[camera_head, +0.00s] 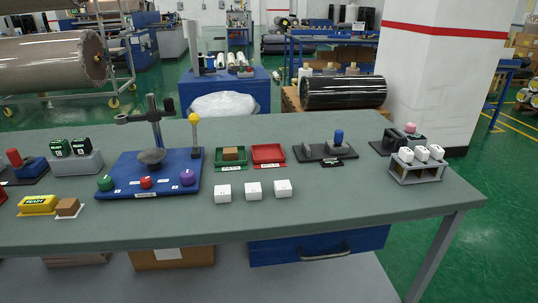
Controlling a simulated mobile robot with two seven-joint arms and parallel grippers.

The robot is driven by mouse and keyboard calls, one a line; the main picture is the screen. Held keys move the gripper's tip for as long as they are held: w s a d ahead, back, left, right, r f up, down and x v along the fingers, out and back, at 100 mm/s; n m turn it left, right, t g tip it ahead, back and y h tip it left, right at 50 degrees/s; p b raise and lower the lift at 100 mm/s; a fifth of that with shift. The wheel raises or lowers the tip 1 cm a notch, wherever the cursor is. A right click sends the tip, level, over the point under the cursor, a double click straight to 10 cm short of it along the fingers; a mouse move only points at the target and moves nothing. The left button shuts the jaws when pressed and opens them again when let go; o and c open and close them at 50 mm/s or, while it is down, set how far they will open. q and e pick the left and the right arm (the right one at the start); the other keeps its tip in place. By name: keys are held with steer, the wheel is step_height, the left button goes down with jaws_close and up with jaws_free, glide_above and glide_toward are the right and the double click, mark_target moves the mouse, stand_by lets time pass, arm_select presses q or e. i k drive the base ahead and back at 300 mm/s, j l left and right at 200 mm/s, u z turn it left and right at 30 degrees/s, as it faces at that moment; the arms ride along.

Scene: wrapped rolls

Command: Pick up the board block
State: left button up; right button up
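No block is labelled "board block" that I can read. A small brown block (230,154) sits in the green tray (219,165), left of a red tray (268,163) that looks empty. Another brown block (68,206) sits on a white pad at the left front, beside a yellow "READY" block (37,205). A blue board (128,194) carries a grey bowl, a stand and several coloured knobs. I cannot tell which brown block is the board block. Neither of my grippers is in view.
Three white cubes (253,190) stand near the table's (330,216) front middle. A dark fixture with a blue cylinder (338,137) stands right of the trays. A rack with white-capped items (417,170) is at the right end. The front strip of the table is clear.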

mark_target(66, 207)
steer(key=u, duration=1.35)
steer(key=i+u, duration=0.15)
steer(key=l, duration=0.05)
